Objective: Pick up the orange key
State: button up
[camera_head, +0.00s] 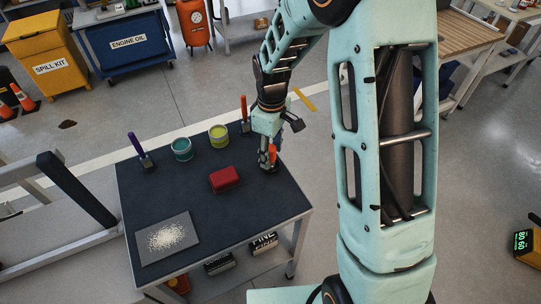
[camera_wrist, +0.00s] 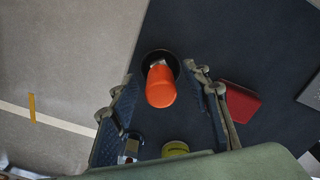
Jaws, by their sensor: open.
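An orange, rounded, upright piece (camera_wrist: 161,86) that looks like the orange key stands in a dark round base on the table. In the head view this orange piece (camera_head: 272,154) is just below my gripper (camera_head: 277,146), near the table's right back edge. In the wrist view my gripper (camera_wrist: 163,76) is open, with one finger on each side of the orange piece. I see gaps on both sides, and the right finger looks nearer.
The dark-topped table (camera_head: 265,205) also holds a red block (camera_head: 225,179), a teal can (camera_head: 182,149), a yellow can (camera_head: 218,136), a purple handle (camera_head: 135,143) and a grey sheet (camera_head: 150,251) with pale grains. The red block is close to the right finger. The table's front right is bare.

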jog(key=shift+f, duration=0.1)
jog(key=shift+c, duration=0.2)
grip_shut()
